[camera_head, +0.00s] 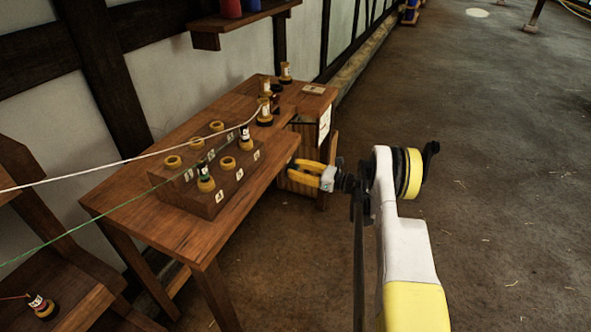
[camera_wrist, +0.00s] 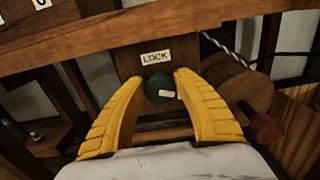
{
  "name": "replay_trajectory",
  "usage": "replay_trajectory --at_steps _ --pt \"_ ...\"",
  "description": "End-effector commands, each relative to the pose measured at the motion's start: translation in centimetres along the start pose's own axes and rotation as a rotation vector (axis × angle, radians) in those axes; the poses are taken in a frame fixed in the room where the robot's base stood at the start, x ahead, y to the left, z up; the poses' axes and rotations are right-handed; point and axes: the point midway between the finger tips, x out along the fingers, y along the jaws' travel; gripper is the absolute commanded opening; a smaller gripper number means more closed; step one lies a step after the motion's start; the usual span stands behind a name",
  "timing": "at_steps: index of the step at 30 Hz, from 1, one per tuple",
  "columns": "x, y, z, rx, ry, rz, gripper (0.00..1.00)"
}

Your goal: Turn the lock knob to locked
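A round dark green knob (camera_wrist: 155,82) shows in the wrist view, on a brown wooden block under a white label reading LOCK (camera_wrist: 155,57). A pale mark (camera_wrist: 167,94) lies roughly level on the knob's lower right. My gripper (camera_wrist: 160,80) has its two yellow fingertips on either side of the knob. They are apart, but I cannot tell if they touch it. In the head view, my gripper (camera_head: 292,171) is at the right front edge of the wooden table (camera_head: 185,236), and the knob is hidden there.
A stepped wooden rack (camera_head: 205,208) with bobbins stands on the table. A white line (camera_head: 120,165) and a green line (camera_head: 90,222) cross above it. In the wrist view, a wooden drum (camera_wrist: 240,88) with a handle (camera_wrist: 262,126) is close right of my gripper. Open floor lies to the right.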

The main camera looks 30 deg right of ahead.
Motion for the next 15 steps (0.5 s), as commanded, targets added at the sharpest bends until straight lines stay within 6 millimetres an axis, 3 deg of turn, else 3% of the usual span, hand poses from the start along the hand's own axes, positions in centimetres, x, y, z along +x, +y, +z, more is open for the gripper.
replay_trajectory --at_steps 8,15 --pt "0.0 0.02 0.0 -0.028 -0.001 0.0 0.06" --pt "0.01 0.08 0.0 -0.152 -0.001 0.0 0.05"
